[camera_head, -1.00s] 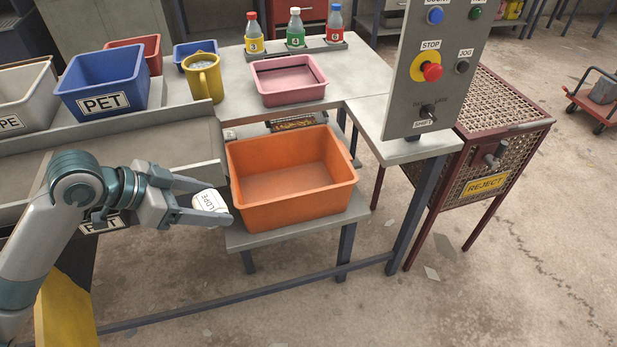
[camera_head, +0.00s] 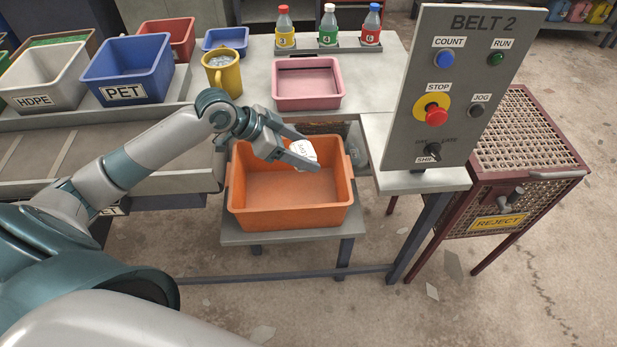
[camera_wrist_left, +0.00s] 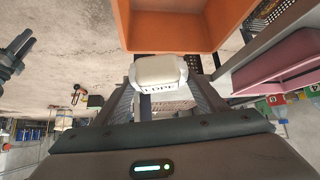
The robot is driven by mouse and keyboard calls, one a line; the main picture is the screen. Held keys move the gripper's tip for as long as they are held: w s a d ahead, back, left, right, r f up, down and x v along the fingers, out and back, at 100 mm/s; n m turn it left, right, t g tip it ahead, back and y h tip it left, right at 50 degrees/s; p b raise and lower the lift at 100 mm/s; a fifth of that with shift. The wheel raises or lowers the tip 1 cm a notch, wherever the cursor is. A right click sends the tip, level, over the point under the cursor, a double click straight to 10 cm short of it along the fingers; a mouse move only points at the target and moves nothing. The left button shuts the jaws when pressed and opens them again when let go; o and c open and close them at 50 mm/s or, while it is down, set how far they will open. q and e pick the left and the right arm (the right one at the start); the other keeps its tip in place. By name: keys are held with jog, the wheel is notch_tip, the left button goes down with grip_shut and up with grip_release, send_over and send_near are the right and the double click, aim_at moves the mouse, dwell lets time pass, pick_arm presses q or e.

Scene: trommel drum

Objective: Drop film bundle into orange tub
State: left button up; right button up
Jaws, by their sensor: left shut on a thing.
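My left gripper (camera_head: 300,150) is shut on the film bundle (camera_head: 305,153), a small white block marked LDPE. It holds the bundle over the back right part of the orange tub (camera_head: 289,218), seen from the head. The tub stands on a low grey stand and its visible floor is bare. In the left wrist view the bundle (camera_wrist_left: 158,72) sits between the two fingertips, with part of the orange tub (camera_wrist_left: 170,32) above it in the picture.
A grey control panel (camera_head: 459,100) stands right of the tub. Behind the tub are a pink tray (camera_head: 308,103), a yellow mug (camera_head: 226,76) and several small bottles. A blue PET bin (camera_head: 124,93) and a HDPE bin (camera_head: 47,101) stand at the left. A red-framed mesh reject cage (camera_head: 517,150) is at the right.

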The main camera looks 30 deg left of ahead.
pick_arm(q)
jog(key=shift+n, duration=0.3)
jog(key=a+p, duration=0.1)
jog(key=w+a+p, duration=0.1)
jog(key=a+p, duration=0.1)
jog(key=shift+w+a, duration=0.3)
jog(key=shift+w, duration=0.1)
pick_arm(e)
notch_tip(320, 180, up, 8)
jog(key=p, duration=0.2)
jog(key=s+d+f+g, duration=0.1)
jog(key=s+f, duration=0.3)
jog(key=f, duration=0.6)
jog(key=s+f, duration=0.3)
jog(key=f, duration=0.7)
pick_arm(q)
jog(key=shift+n+t+y, duration=0.4)
jog(key=shift+y, duration=0.1)
jog(key=a, duration=0.3)
jog(key=w+a, duration=0.1)
jog(key=shift+a+f+p, duration=0.2)
jog(key=shift+f+p, duration=0.1)
pick_arm(e)
jog(key=s+d+f+g, duration=0.1)
jog(key=s+d+f, duration=0.2)
jog(key=s+f, duration=0.9)
jog(key=s, duration=0.3)
